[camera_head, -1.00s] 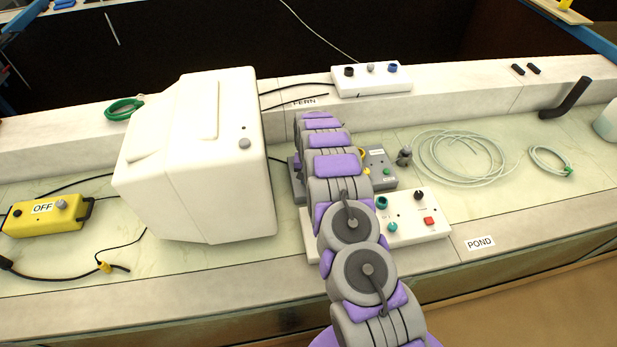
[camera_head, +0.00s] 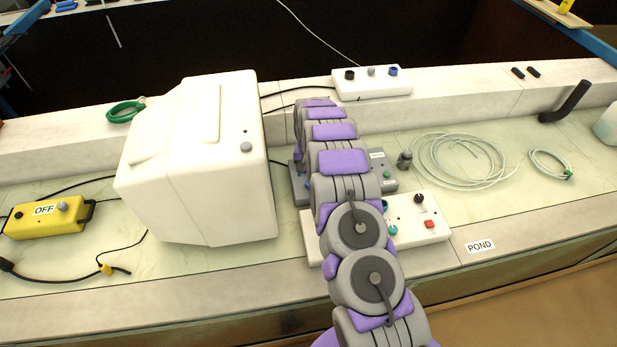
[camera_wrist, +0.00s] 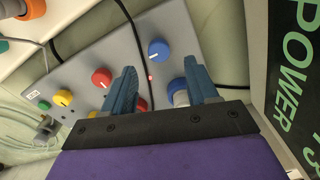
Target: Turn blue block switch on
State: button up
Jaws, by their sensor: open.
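In the wrist view my gripper (camera_wrist: 161,66) is open, its two blue fingers reaching over a grey control box (camera_wrist: 122,52). A round blue knob (camera_wrist: 159,50) with a white mark sits just beyond the gap between the fingertips. A second blue part (camera_wrist: 178,88) with a pale base lies lower, beside the right finger and partly hidden by it. I cannot tell its exact form or setting. A small red light (camera_wrist: 150,77) shows between the fingers. In the head view the grey box (camera_head: 379,157) is mostly covered by my arm, and my gripper is hidden.
The grey box also carries red (camera_wrist: 102,77) and yellow (camera_wrist: 63,98) knobs. A dark panel (camera_wrist: 292,70) lettered POWER stands close at right. A bulky white case (camera_head: 205,165) stands left of my arm. A white knob box (camera_head: 425,223) lies in front, with coiled tubing (camera_head: 465,160) to the right.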

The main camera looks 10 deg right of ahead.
aim_at(308, 182)
notch_tip(308, 182, up, 11)
jog(key=shift+r+p, duration=0.2)
jog(key=shift+p, duration=0.15)
jog(key=s+a+r+n+b, duration=0.1)
jog(key=s+r, duration=0.7)
jog(key=s, duration=0.3)
jog(key=s+a+r+n+b, duration=0.1)
jog(key=s+r, duration=0.8)
jog(key=s, duration=0.2)
jog(key=s+d+n+g+b, duration=0.1)
jog(key=s+d+b, duration=0.1)
jog(key=s, duration=2.8)
jog(key=shift+s+f+g, duration=0.35)
jog(key=shift+s+g, duration=0.05)
